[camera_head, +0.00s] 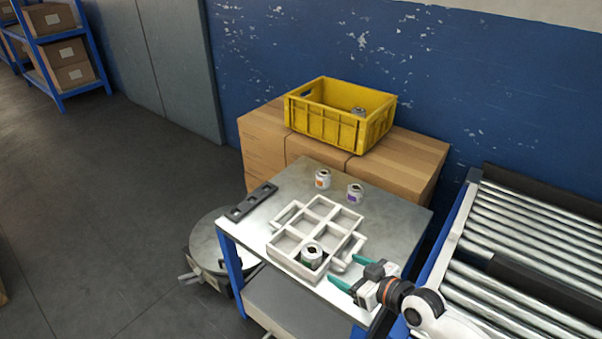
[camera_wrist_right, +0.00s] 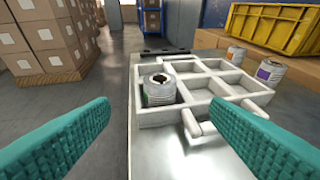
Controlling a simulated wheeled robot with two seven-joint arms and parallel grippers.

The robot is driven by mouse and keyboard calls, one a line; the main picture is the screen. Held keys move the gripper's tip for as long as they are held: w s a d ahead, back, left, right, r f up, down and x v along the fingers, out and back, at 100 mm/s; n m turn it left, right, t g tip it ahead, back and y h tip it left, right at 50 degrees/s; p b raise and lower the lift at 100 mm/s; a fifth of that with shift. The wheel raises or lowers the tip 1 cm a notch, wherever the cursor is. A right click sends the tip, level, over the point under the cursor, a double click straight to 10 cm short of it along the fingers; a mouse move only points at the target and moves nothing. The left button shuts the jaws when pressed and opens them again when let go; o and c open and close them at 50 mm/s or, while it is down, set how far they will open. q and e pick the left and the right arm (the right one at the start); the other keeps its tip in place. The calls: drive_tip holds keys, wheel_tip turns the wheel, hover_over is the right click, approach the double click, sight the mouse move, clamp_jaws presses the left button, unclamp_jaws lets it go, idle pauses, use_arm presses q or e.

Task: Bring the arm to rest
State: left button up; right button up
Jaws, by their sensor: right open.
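My right gripper (camera_head: 348,274) is over the front right of the metal table (camera_head: 395,217), beside the white divided tray (camera_head: 270,250). Its two teal fingers are apart with nothing between them, as the right wrist view (camera_wrist_right: 190,140) also shows. A roll with a green label (camera_head: 312,256) stands upright in a near compartment of the tray; it also shows in the right wrist view (camera_wrist_right: 159,90). My left gripper is in neither view.
A roll with an orange label (camera_head: 322,179) and one with a purple label (camera_head: 354,194) stand on the table behind the tray. A dark slotted bar (camera_head: 250,202) lies at the left edge. A yellow crate (camera_head: 335,122) sits on cardboard boxes (camera_head: 268,140) behind. A roller conveyor (camera_head: 530,245) is at right.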

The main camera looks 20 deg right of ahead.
drive_tip(key=s+a+f+g+h, duration=0.1)
drive_tip(key=s+a+g, duration=0.15)
drive_tip(key=s, duration=0.25)
drive_tip(key=s+a+f+g+h, duration=0.1)
drive_tip(key=s+a+f+g, duration=0.15)
drive_tip(key=s, duration=0.25)
drive_tip(key=s+d+r+m+g+h, duration=0.1)
drive_tip(key=s+m+g+h, duration=0.1)
drive_tip(key=s, duration=0.5)
drive_tip(key=s+d+r+m+g+h, duration=0.1)
drive_tip(key=s+d+m+g+h, duration=0.1)
drive_tip(key=s, duration=0.4)
wheel_tip(320, 180, down, 23)
drive_tip(key=p, duration=0.3)
drive_tip(key=s+f+n+g+p, duration=0.1)
drive_tip(key=s+f, duration=0.7)
drive_tip(key=f, duration=0.1)
drive_tip(key=shift+s+d+f+p, duration=0.25)
drive_tip(key=shift+s+d+p, duration=0.05)
drive_tip(key=shift+s+p, duration=0.1)
drive_tip(key=shift+g, duration=0.5)
drive_tip(key=s+f, duration=0.1)
drive_tip(key=s, duration=0.1)
drive_tip(key=s+d+f, duration=0.1)
drive_tip(key=s, duration=0.2)
drive_tip(key=s+f, duration=0.2)
drive_tip(key=s, duration=0.1)
drive_tip(key=shift+s+d+f+p, duration=0.1)
drive_tip(key=shift+s+d+p, duration=0.15)
drive_tip(key=shift+d+p, duration=0.15)
